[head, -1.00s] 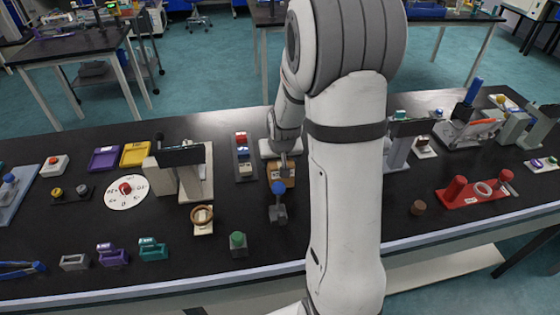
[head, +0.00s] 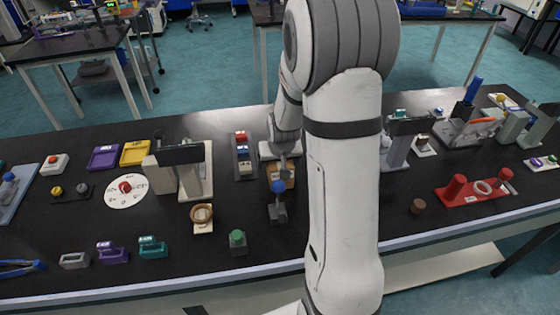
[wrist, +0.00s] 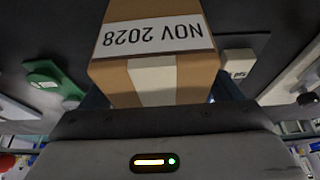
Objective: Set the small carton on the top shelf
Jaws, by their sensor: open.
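The small carton (head: 281,178) is brown and stands on the dark bench, partly hidden by my arm and by a blue-knobbed lever in front of it. In the wrist view the carton (wrist: 160,75) fills the upper middle, with a white "NOV 2028" label reading upside down and a pale strip of tape. My gripper (head: 283,158) is down at the carton. Its jaws are open, with dark finger parts at both sides of the carton; contact cannot be told. I cannot make out a top shelf in either view.
The blue-knobbed lever (head: 278,200) stands close in front of the carton. A block with coloured buttons (head: 242,158) and a grey stand (head: 190,178) are to its left. A green-knobbed block (head: 237,242) is near the front edge. A red holder (head: 472,190) lies right.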

